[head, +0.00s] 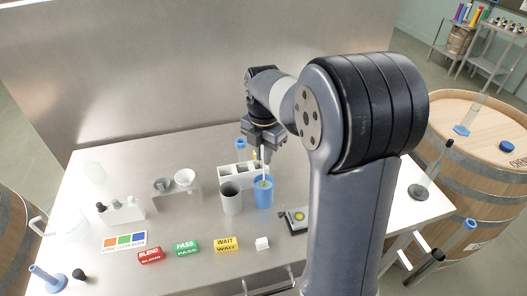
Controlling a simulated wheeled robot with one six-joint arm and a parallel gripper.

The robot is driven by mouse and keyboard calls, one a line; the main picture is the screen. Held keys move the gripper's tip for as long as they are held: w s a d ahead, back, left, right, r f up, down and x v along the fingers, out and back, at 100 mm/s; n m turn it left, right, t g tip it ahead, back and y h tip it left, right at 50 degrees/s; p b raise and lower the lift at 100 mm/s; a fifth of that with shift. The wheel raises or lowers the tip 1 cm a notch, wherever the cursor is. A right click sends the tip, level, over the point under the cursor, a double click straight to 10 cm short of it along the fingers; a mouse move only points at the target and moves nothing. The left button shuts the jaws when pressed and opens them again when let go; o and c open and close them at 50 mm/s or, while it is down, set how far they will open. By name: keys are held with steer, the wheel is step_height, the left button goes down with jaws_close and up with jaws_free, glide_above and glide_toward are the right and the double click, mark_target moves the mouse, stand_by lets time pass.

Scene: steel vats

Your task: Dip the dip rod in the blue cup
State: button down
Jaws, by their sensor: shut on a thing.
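My gripper (262,140) is shut on the dip rod (263,163), a thin pale rod that hangs roughly upright below it. The blue cup (263,197) stands on the steel table under the gripper. The rod's lower end lines up with the cup's mouth and appears to be inside it, with a small yellow patch at its lower part. How deep the tip reaches is hidden by the cup.
A grey cup (231,202) stands just left of the blue cup. A white rack (236,170) is close behind. Red BLEND (150,256), green PASS (187,248) and yellow WAIT (227,244) blocks sit in front. A dark device (294,222) lies right.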

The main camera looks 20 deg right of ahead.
mark_target(264, 170)
steer(key=shift+f+b, duration=1.9)
steer(key=shift+f, duration=1.25)
step_height(264, 170, up, 8)
steer(key=p, duration=0.6)
steer(key=shift+r+p, duration=0.1)
steer(key=shift+p, duration=0.3)
step_height(264, 170, up, 2)
steer(key=shift+r+p, duration=0.1)
steer(key=shift+p, duration=0.5)
steer(key=shift+r, duration=1)
